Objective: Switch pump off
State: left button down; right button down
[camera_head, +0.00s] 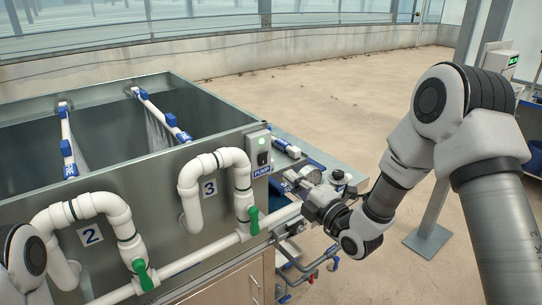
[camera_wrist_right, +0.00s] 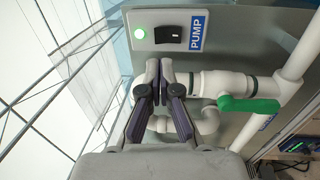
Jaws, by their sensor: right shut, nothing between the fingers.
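Which way the rocker is tipped is hard to tell. My right gripper (camera_wrist_right: 160,71) is shut and empty, its fingertips close to the plate's edge and apart from the rocker. My left gripper is out of view.
White pipes with green valve handles (camera_head: 254,220) run along the tank's front, by the numbers 2 and 3. The open tank (camera_head: 222,102) holds spray bars. Clear floor lies behind.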

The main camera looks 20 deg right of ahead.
aim_at(265, 154)
jog(key=p+x, duration=0.3)
jog(key=x, duration=0.5)
jog(key=shift+r, duration=0.2)
jog(key=shift+w+a+f, duration=0.1)
jog(key=shift+w+a, duration=0.05)
jog(key=shift+w, duration=0.3)
jog(key=shift+f, duration=0.15)
jog(key=shift+w+b, duration=0.15)
jog(key=shift+b, duration=0.25)
jog(key=shift+r, duration=0.25)
